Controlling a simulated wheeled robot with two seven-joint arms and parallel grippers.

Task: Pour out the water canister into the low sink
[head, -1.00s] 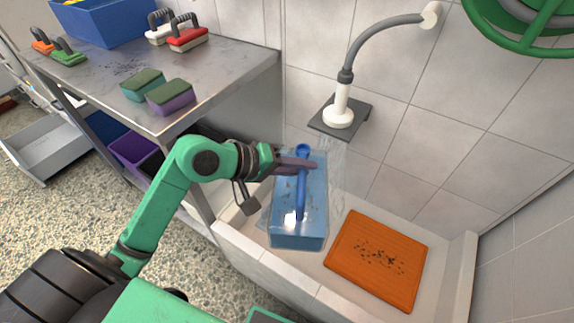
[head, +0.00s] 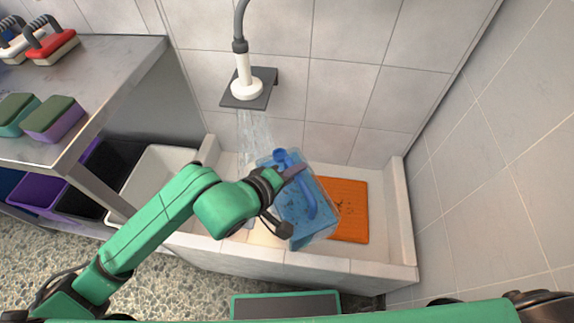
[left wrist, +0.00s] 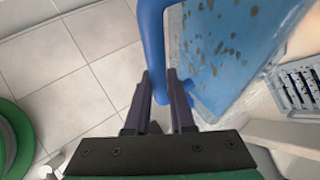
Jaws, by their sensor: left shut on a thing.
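The water canister (head: 312,228) is a clear, blue-tinted box with a blue handle (head: 281,156) along it and dark specks inside. My left gripper (head: 293,174) is shut on the handle and holds the canister over the low sink (head: 409,235), a pale tiled basin. The canister sits askew in the picture; how far it tips is hard to tell. In the left wrist view the fingers (left wrist: 158,88) close around the blue handle, with the speckled canister (left wrist: 225,50) beyond. No water is seen leaving the canister. My right gripper is out of view.
An orange mat (head: 350,205) with dark specks lies in the sink, partly behind the canister. Water (head: 255,130) streams from the wall shower (head: 245,85), left of the canister. A metal table (head: 110,75) with brushes and sponges stands at left. A grate (left wrist: 300,85) shows in the wrist view.

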